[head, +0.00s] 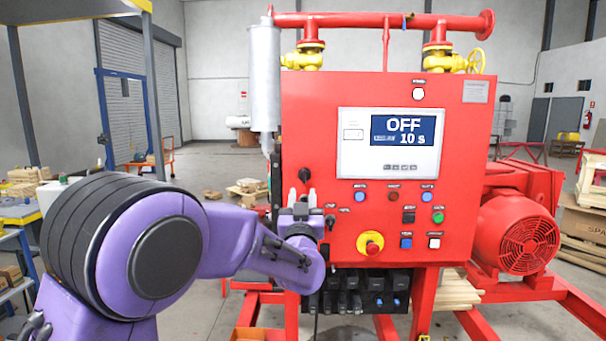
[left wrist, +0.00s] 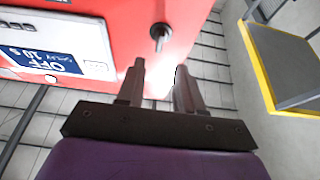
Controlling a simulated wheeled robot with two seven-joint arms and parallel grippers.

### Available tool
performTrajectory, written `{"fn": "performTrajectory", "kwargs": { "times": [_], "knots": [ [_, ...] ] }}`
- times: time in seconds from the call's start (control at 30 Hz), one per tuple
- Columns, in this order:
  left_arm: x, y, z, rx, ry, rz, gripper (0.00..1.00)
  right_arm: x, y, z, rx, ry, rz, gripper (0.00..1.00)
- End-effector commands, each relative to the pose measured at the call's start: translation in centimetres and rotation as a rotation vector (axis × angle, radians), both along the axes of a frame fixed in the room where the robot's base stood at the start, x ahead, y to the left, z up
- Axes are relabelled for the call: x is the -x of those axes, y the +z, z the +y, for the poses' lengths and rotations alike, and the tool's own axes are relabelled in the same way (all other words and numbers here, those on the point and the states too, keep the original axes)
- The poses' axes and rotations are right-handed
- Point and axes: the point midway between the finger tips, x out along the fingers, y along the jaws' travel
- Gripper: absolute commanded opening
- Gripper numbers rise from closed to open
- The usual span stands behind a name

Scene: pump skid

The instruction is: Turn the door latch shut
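The door latch is a small black handle (head: 304,174) near the left edge of the red cabinet door (head: 350,90). In the left wrist view the latch (left wrist: 160,36) appears just beyond the fingertips, roughly in line with the gap between them. My left gripper (head: 302,193) is just below the latch in the head view, its fingers pointing up toward it. In the left wrist view the gripper (left wrist: 160,68) is open, with an empty gap between its two fingers. It looks apart from the latch. My right gripper is not in view.
The door carries a display panel (head: 390,142) reading OFF and 10 s, several buttons, and a yellow-and-red stop button (head: 370,243). A grey cylinder (head: 264,85) stands at the cabinet's left side. A red motor (head: 515,235) is at the right. Open floor lies behind.

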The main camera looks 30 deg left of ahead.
Motion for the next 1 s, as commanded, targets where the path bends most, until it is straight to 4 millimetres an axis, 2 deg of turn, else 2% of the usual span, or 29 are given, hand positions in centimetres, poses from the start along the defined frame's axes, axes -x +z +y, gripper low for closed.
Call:
{"fn": "performTrajectory", "kwargs": {
  "times": [0.03, 0.1, 0.3, 0.43, 0.67, 0.77, 0.8, 1.0],
  "knots": [
    [-1.0, 1.0, 0.6, 0.002, 0.0, 0.001, 0.36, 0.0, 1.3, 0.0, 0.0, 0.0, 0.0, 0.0],
    [-2.3, 1.7, 1.4, 0.003, 0.001, 0.002, 0.36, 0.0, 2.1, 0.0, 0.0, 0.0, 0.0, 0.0],
    [-5.0, 2.8, 3.0, 0.002, -0.001, 0.001, 0.36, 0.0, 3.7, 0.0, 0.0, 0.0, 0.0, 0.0],
    [-5.7, 2.8, 3.5, 0.002, -0.002, 0.002, 0.36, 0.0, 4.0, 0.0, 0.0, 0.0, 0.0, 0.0],
    [-5.8, 2.7, 3.5, 0.002, -0.002, 0.002, 0.36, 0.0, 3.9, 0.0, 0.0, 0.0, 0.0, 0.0],
    [-5.8, 2.7, 3.5, 0.002, -0.002, 0.002, 0.07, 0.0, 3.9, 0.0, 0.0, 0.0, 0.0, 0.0],
    [-5.8, 2.7, 3.5, 0.002, -0.002, 0.002, 0.0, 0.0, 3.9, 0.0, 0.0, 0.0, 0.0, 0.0],
    [-5.8, 2.8, 3.5, 0.001, -0.002, 0.002, 0.0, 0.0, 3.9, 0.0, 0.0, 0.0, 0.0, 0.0]
  ]
}}
